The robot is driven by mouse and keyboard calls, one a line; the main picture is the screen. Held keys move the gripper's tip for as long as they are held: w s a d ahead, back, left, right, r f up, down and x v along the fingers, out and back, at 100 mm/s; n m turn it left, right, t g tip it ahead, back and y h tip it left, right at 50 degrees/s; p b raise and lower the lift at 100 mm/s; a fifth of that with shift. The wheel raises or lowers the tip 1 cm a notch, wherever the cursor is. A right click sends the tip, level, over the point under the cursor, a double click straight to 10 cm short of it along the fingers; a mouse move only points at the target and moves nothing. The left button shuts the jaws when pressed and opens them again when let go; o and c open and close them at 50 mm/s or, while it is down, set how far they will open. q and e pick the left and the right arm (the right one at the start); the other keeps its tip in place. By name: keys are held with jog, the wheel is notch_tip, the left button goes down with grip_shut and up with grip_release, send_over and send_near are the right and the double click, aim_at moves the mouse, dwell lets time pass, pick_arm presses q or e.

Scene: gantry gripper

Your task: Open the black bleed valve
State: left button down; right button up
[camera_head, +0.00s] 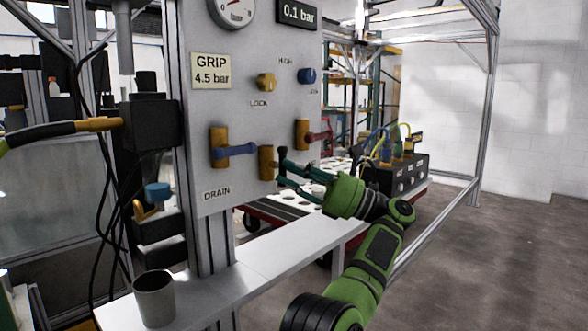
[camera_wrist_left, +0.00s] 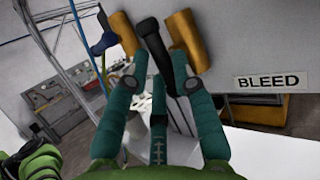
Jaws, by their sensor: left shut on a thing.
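The black bleed valve has a brass body (camera_head: 266,163) low on the grey panel, right of the DRAIN label. Its black lever (camera_wrist_left: 156,55) shows in the left wrist view beside the brass body (camera_wrist_left: 188,40), with the BLEED label (camera_wrist_left: 271,80) to the right. My left gripper (camera_head: 282,173) reaches the valve from the right. In the left wrist view its two teal fingers (camera_wrist_left: 158,75) are on either side of the black lever, shut on it. In the head view the fingers largely hide the lever. My right gripper is not in view.
A blue-handled valve (camera_head: 235,151) is left of the bleed valve, and a red-handled valve (camera_head: 318,137) is up to its right. Brass (camera_head: 265,82) and blue (camera_head: 307,76) knobs sit above. A grey cup (camera_head: 155,298) stands on the white ledge (camera_head: 255,270) below.

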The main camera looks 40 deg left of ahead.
pick_arm(q)
jog(key=shift+a+r, duration=0.1)
jog(key=shift+r, duration=0.05)
jog(key=c, duration=1)
grip_release()
jog(key=shift+s+a, duration=0.1)
